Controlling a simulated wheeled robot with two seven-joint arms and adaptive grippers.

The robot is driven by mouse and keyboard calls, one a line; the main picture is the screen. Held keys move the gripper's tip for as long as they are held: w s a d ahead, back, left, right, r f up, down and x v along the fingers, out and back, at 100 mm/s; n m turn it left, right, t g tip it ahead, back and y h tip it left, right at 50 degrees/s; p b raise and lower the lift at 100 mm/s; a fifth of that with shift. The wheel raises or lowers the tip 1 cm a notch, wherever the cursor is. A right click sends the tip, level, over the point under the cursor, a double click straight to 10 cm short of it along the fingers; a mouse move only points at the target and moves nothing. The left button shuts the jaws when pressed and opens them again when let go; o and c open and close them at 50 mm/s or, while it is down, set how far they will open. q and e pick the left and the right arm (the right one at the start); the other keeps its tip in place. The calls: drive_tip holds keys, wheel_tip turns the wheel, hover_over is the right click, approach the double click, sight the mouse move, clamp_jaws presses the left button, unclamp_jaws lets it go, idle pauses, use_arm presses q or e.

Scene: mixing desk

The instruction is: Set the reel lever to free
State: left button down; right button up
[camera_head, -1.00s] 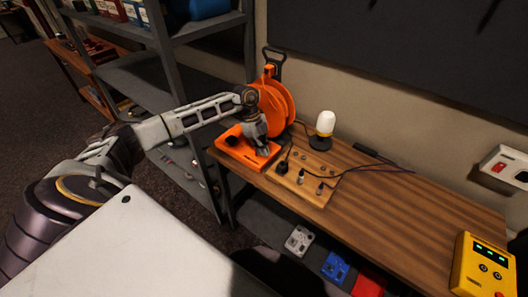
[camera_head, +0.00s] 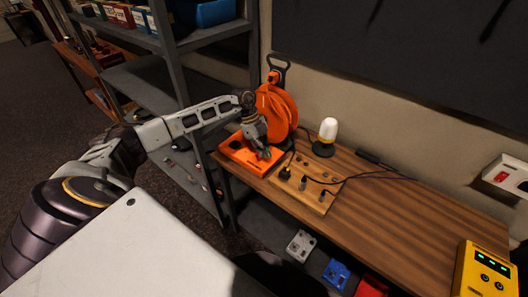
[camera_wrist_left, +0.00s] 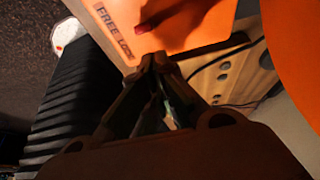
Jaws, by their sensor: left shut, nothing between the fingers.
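The orange cable reel (camera_head: 275,106) stands at the left end of the wooden desk on an orange base (camera_head: 236,155). My left gripper (camera_head: 264,155) points down over the base's right part, in front of the drum. In the left wrist view its fingertips (camera_wrist_left: 153,62) are together and empty, close to the base's edge. There the base shows a "FREE LOCK" label (camera_wrist_left: 113,28). A dark red piece, which looks like the lever (camera_wrist_left: 150,22), lies just beyond the fingertips. I cannot tell whether they touch or which word it points to. My right gripper is out of view.
A wooden socket board (camera_head: 305,190) with plugs and cables lies right of the base. A white lamp (camera_head: 327,131) stands behind it. A grey shelf (camera_head: 135,75) is at the left. A yellow box (camera_head: 484,272) sits at the right. The desk's right middle is clear.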

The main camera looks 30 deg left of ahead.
use_arm(q)
drive_tip(key=shift+a+r, duration=0.1)
drive_tip(key=shift+r, duration=0.05)
idle(0.4)
drive_tip(key=shift+a+r+p, duration=0.7)
drive_tip(key=shift+a+r, duration=0.15)
drive_tip(key=shift+r, duration=0.05)
drive_tip(key=a+r+p, duration=0.3)
drive_tip(key=a+r, duration=0.1)
drive_tip(key=a, duration=0.1)
drive_tip(key=shift+w+a+r, duration=0.25)
drive_tip(key=shift+w+r, duration=0.05)
drive_tip(key=shift+r, duration=0.1)
drive_tip(key=shift+d, duration=0.1)
